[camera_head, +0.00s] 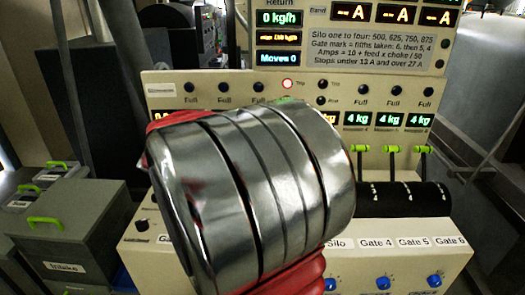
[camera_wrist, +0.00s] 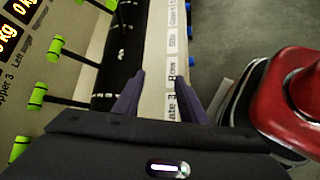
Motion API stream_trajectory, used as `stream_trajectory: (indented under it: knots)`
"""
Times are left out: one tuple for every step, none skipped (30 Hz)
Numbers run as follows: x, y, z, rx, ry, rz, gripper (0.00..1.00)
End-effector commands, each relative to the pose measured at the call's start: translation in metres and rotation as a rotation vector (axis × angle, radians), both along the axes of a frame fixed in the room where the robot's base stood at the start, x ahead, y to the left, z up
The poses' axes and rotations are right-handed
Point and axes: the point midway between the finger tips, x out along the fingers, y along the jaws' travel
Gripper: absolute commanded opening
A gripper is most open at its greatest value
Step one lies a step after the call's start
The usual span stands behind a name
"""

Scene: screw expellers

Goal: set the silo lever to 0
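The silo lever cannot be picked out for certain. In the head view the Silo label (camera_head: 338,243) shows on the panel front, and my silver arm link hides the panel above and left of it. In the wrist view the Silo label (camera_wrist: 172,41) shows beyond my gripper (camera_wrist: 162,80). Several green-handled levers stand at left there; one handle (camera_wrist: 57,45) is beside the middle and another (camera_wrist: 110,4) is cut by the top edge. My gripper is open and empty, its two purple fingers apart over the panel, with no lever between them. It is hidden in the head view.
In the head view three green-handled levers (camera_head: 391,149) rise behind a black drum (camera_head: 405,198), above Gate 4 to Gate 6 labels. Blue knobs (camera_head: 383,283) line the front. Grey boxes (camera_head: 75,225) stand at left. A red and dark object (camera_wrist: 295,100) is at right in the wrist view.

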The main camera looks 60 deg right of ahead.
Motion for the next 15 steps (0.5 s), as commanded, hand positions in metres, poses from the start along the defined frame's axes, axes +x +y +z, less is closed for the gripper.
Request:
stream_trajectory:
  knots:
    - [-0.004,-0.015,-0.001,-0.008,0.063,-0.007,0.38]
    - [-0.006,-0.023,0.0,-0.014,0.098,-0.008,0.38]
    - [-0.009,-0.034,0.001,-0.02,0.147,-0.011,0.38]
    - [-0.011,-0.043,0.001,-0.025,0.183,-0.012,0.38]
    - [-0.014,-0.051,0.002,-0.028,0.218,-0.015,0.38]
    - [-0.017,-0.061,0.003,-0.033,0.266,-0.018,0.38]
    - [-0.019,-0.069,0.003,-0.037,0.303,-0.021,0.38]
    - [-0.021,-0.077,0.004,-0.04,0.339,-0.022,0.38]
    - [-0.024,-0.087,0.005,-0.043,0.386,-0.026,0.38]
    - [-0.026,-0.095,0.005,-0.044,0.422,-0.029,0.38]
    - [-0.029,-0.102,0.005,-0.046,0.458,-0.033,0.38]
    - [-0.032,-0.112,0.005,-0.047,0.505,-0.037,0.38]
    - [-0.034,-0.12,0.005,-0.048,0.541,-0.041,0.38]
    - [-0.036,-0.127,0.005,-0.047,0.576,-0.044,0.38]
    - [-0.039,-0.136,0.005,-0.048,0.622,-0.05,0.38]
